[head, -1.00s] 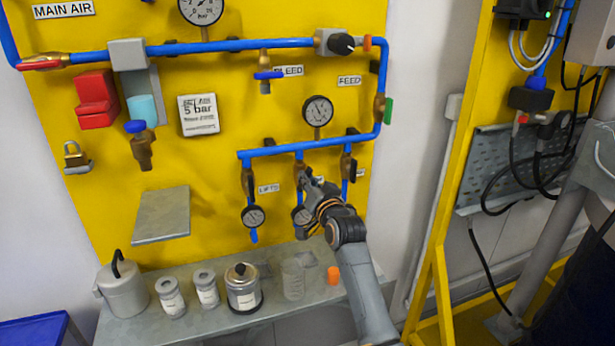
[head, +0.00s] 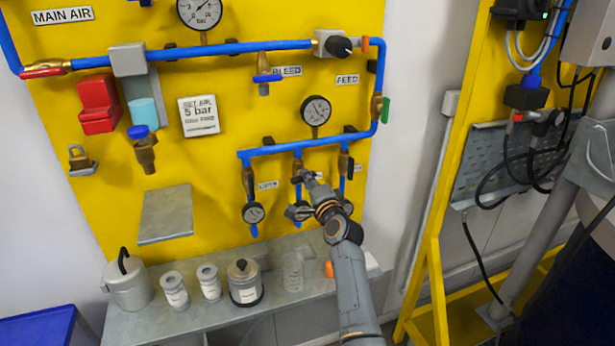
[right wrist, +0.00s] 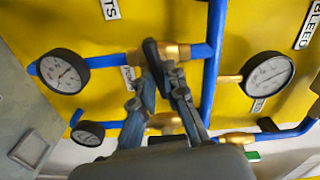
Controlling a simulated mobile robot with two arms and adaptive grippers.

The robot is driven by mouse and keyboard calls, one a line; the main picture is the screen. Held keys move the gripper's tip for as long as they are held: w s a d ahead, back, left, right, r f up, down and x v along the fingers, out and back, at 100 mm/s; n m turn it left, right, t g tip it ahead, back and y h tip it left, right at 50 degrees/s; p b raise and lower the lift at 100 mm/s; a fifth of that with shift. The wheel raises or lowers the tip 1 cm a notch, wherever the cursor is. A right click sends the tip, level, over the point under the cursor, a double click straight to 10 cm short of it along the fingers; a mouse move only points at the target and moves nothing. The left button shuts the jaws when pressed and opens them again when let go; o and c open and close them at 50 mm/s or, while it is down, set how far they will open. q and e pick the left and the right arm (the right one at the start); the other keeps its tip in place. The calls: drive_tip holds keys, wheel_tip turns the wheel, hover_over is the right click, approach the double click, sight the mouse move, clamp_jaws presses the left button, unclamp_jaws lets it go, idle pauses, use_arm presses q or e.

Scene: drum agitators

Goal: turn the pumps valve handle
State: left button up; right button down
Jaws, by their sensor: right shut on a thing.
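The pumps valve is the middle of three drop valves under the lower blue pipe. Its dark handle (right wrist: 151,52) shows in the right wrist view, beside the brass valve body (right wrist: 177,51). My right gripper (head: 304,181) is at this valve in the head view, and covers much of it. In the right wrist view its two fingers (right wrist: 164,75) are closed around the handle. They partly cover the label beside the valve. I cannot tell the handle's exact angle. My left gripper is not in view.
The lifts valve (head: 248,181) stands close on the left and another drop valve (head: 343,163) close on the right. Small gauges hang below. A pressure gauge (head: 315,110) is above. A grey shelf (head: 215,319) with canisters and jars lies below.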

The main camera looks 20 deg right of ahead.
drive_tip(key=shift+m+p, duration=0.3)
drive_tip(key=shift+m, duration=0.8)
drive_tip(key=c, duration=1.4)
unclamp_jaws()
drive_tip(key=shift+f, duration=0.1)
